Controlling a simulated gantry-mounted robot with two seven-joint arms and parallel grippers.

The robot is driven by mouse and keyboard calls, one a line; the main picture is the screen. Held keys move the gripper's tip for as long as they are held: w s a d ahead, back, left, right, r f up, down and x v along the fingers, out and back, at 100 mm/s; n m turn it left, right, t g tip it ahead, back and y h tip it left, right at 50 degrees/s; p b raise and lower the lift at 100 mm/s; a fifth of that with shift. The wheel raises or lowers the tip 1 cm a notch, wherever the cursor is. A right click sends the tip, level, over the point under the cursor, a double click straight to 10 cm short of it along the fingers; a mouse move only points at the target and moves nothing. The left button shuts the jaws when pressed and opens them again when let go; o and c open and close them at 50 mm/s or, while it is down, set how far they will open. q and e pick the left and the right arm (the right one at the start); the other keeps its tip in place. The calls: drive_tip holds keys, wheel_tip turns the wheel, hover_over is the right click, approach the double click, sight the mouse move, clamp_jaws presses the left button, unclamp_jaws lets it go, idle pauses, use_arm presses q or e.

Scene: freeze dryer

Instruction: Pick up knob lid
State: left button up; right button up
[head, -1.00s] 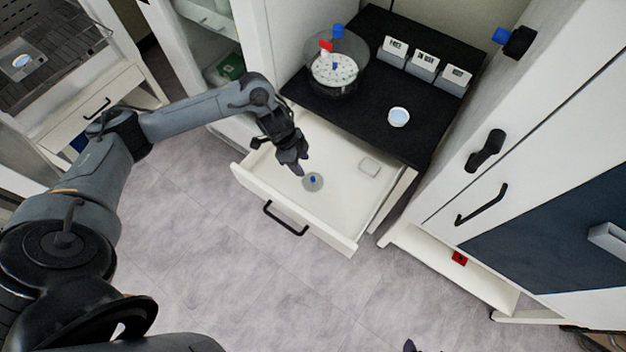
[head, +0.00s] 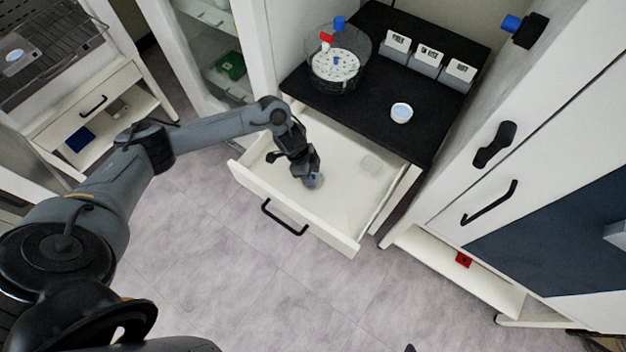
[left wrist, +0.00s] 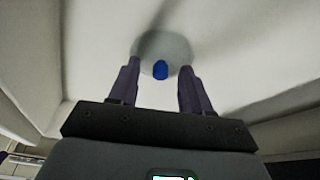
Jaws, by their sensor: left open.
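The knob lid is a clear round disc with a blue knob. It lies on the floor of the open white drawer (head: 335,205). In the left wrist view the lid (left wrist: 160,68) shows with its blue knob between and just beyond my two dark fingertips. My left gripper (left wrist: 159,80) is open and empty. In the head view my left gripper (head: 311,179) is right over the lid (head: 313,181) and hides most of it. I cannot tell whether the fingers touch the lid. My right gripper is not clearly in view; only a small dark tip shows at the bottom edge.

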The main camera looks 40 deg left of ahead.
use_arm(q)
drive_tip(key=shift+f, duration=0.1)
clamp_jaws()
idle(0.4)
